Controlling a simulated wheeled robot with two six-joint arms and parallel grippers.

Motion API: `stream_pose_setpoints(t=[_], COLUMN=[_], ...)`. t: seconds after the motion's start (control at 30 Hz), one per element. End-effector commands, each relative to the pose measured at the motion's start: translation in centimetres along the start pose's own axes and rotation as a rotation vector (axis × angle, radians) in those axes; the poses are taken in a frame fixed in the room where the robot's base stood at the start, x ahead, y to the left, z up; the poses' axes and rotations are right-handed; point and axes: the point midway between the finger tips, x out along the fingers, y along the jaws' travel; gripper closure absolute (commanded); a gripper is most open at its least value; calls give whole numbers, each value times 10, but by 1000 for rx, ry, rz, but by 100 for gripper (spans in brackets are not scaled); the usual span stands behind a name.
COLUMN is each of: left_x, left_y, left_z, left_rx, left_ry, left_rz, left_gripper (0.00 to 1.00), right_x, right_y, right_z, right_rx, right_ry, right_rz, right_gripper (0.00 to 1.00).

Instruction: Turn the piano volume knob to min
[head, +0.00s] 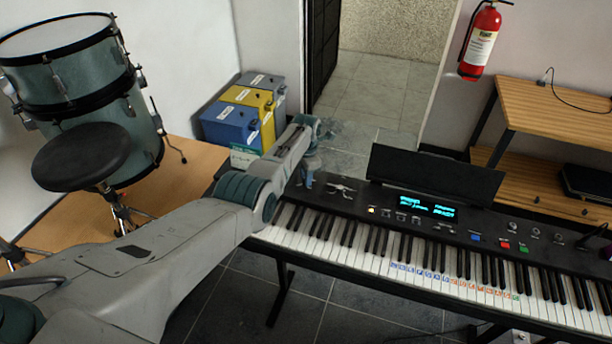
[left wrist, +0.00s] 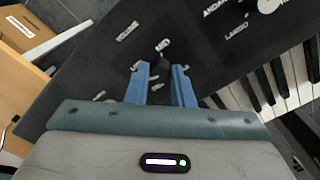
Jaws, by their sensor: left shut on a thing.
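The digital piano (head: 330,202) stands on a dark stand, with its black control panel behind the keys. My left gripper (head: 309,168) is over the left end of that panel. In the left wrist view, the two blue fingers of the left gripper (left wrist: 162,84) are shut on the dark volume knob (left wrist: 163,66), one finger on each side. Labels reading VOLUME and MED show on the panel beyond it. The fingers and the dark panel make the knob's pointer hard to read. My right gripper is not in view.
A black music rest (head: 436,174) stands behind the lit display (head: 427,206). Drums (head: 75,80) and a black stool (head: 82,157) are at the left. Blue and yellow boxes (head: 229,125) sit behind my left arm. A wooden shelf (head: 555,110) is at the right.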

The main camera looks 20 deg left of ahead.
Motion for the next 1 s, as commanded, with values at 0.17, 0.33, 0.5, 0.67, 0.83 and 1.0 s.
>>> stream_pose_setpoints(t=[0.17,0.33,0.5,0.67,0.83,1.0], left_x=[-3,-3,-3,-4,-4,-4], left_y=[2,2,2,2,2,2], left_z=[1,1,1,1,1,1], left_rx=[-165,-314,-439,-528,-587,-615], left_ry=[-4,-5,-5,-5,-6,-6], left_rz=[5,5,5,5,4,4], left_gripper=[100,100,100,100,100,100], right_x=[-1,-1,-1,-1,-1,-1], right_y=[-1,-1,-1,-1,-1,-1], right_z=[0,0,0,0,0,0], right_rx=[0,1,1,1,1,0], right_ry=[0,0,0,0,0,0], right_rz=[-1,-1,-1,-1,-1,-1], right_gripper=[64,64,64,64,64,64])
